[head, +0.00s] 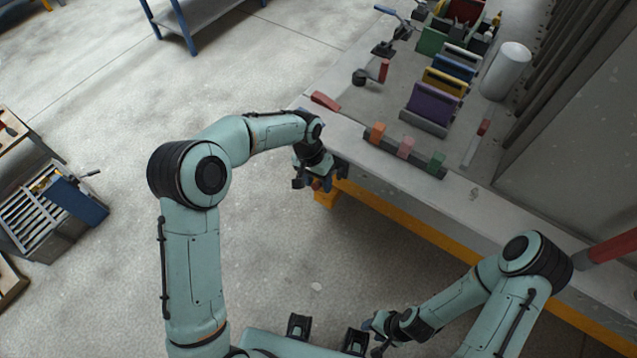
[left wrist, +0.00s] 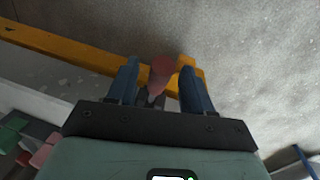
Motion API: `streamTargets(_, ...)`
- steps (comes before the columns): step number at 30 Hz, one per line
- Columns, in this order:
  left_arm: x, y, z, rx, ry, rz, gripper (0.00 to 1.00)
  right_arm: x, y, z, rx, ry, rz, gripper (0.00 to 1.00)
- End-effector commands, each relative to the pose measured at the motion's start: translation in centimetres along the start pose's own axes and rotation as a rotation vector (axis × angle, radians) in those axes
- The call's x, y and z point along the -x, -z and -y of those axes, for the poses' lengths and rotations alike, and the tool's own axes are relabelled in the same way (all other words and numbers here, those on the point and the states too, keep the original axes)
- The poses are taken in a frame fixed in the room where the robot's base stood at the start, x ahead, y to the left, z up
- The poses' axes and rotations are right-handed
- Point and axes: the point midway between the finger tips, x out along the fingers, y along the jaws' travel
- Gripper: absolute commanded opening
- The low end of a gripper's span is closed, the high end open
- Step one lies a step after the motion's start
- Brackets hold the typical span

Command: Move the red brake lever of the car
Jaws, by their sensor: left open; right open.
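A red rounded lever end (left wrist: 160,72) shows between the two blue fingers of my left gripper (left wrist: 160,85) in the left wrist view. The fingers stand apart on either side of it, and I cannot tell whether either touches it. In the head view my left gripper (head: 314,184) hangs at the front edge of the bench, with a small reddish piece partly hidden between its fingers. My right gripper (head: 372,337) is open and empty at the bottom, well away from the bench. The lever's base is hidden.
The grey bench (head: 462,200) has an orange rail (head: 405,217) along its front. On it are a red handle (head: 325,101), a strip of coloured blocks (head: 405,150), a purple holder (head: 433,106) and a white cylinder (head: 506,71). A tool cart (head: 45,215) stands left; floor between is clear.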

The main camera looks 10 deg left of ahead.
Motion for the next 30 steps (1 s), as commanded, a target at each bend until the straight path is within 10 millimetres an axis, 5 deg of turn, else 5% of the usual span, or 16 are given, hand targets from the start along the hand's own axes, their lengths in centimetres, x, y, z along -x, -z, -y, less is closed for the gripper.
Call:
streamTargets(13,-1.4,0.0,0.0,0.000,0.000,-0.001,0.51,0.0,0.0,0.0,0.000,0.000,0.000,0.43)
streamTargets(14,-1.4,0.0,0.0,0.000,0.000,0.000,0.47,0.0,0.0,0.0,0.000,0.000,0.000,0.43)
streamTargets(18,-1.4,0.0,0.0,0.000,0.000,0.000,0.02,0.0,0.0,0.0,0.000,0.000,0.000,0.43)
streamTargets(30,-2.0,-0.1,0.2,-0.006,-0.003,-0.040,0.00,-1.8,-0.5,-0.8,-0.003,-0.003,0.009,0.43)
